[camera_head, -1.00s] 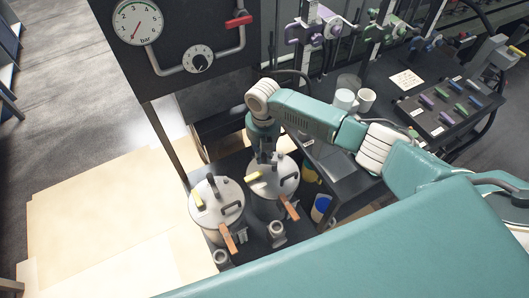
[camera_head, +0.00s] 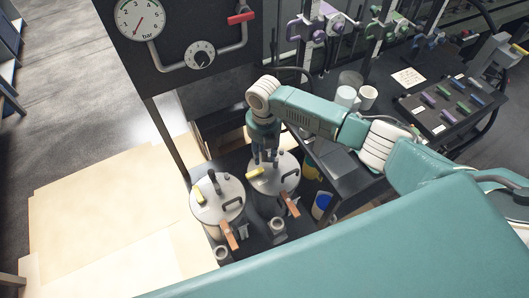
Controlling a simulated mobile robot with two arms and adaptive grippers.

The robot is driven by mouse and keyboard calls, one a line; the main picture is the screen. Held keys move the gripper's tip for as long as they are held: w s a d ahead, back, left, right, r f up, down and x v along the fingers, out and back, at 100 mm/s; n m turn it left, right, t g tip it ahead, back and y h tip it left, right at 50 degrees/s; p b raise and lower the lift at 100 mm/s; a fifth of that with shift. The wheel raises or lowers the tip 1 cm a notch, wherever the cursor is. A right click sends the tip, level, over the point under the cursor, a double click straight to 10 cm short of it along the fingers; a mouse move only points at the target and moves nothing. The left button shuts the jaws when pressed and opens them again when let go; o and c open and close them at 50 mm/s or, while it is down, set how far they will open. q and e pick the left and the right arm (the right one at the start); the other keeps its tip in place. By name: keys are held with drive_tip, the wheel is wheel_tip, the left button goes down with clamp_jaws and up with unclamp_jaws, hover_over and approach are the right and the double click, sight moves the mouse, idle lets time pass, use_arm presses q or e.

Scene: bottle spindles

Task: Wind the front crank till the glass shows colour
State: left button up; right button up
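Two metal canisters with round pale lids stand side by side: the front-left canister (camera_head: 218,205) and the rear-right canister (camera_head: 274,180). Each lid carries a dark handle, a yellow grip and an orange-brown lever; the front canister's yellow grip (camera_head: 197,194) and lever (camera_head: 229,236) show clearly. Which part is the front crank I cannot tell, and no glass showing colour can be made out. My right gripper (camera_head: 264,158) points down at the back of the rear canister's lid, close to its yellow grip (camera_head: 255,174). Contact and finger opening are too small to tell. My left gripper is out of view.
White cups (camera_head: 346,96) and a tray of coloured pieces (camera_head: 441,107) lie right. A blue-topped cup (camera_head: 322,204) stands right of the canisters.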

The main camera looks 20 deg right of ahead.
drive_tip(key=shift+d, duration=0.1)
wheel_tip(320, 180, up, 12)
idle(0.6)
drive_tip(key=shift+s, duration=0.1)
idle(0.6)
